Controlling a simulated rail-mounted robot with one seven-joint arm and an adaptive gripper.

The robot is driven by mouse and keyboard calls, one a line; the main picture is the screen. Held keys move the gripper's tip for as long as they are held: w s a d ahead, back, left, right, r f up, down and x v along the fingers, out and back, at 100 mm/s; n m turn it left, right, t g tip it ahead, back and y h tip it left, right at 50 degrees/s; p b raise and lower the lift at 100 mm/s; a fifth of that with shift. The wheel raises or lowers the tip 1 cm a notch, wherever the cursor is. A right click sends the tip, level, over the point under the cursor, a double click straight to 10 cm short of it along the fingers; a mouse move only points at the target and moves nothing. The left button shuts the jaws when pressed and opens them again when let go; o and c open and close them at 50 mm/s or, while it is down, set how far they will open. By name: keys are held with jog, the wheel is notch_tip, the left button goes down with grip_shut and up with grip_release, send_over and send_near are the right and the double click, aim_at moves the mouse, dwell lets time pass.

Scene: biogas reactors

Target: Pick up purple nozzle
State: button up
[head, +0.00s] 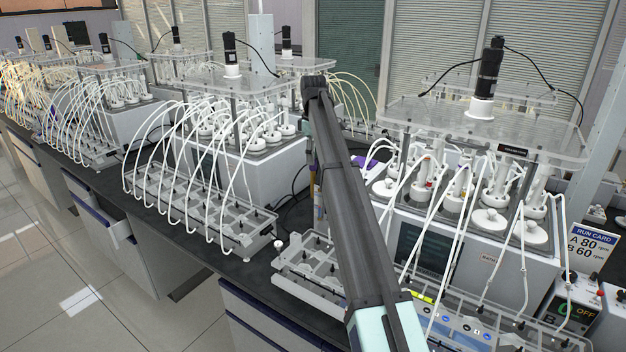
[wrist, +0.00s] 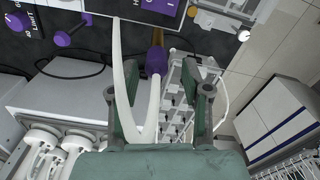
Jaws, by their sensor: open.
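A purple nozzle (wrist: 156,61) with a brown part (wrist: 157,36) beyond it shows in the wrist view, just ahead of the gap between my fingers. My gripper (wrist: 162,92) is open, with one dark finger on each side of that gap. White tubing (wrist: 133,85) runs between the fingers, beside the nozzle and close to the left finger. I cannot tell whether the tubing touches the finger. In the head view my arm crosses the middle, and my gripper cannot be made out there.
White reactor units with clear tops (head: 485,130) stand along the dark bench. Looped white tubes (head: 232,180) and clear-topped racks (head: 190,205) crowd its front. A purple knobbed piece (wrist: 62,39) lies at upper left in the wrist view. Open floor (head: 45,270) lies at left.

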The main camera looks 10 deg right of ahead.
aim_at(314, 170)
jog(key=shift+w+d+f+p, duration=0.1)
jog(key=shift+f+p, duration=0.65)
jog(key=shift+f, duration=1.05)
jog(key=shift+w+f+p, duration=0.1)
jog(key=shift+f+p, duration=0.65)
jog(key=shift+f, duration=1)
grip_shut()
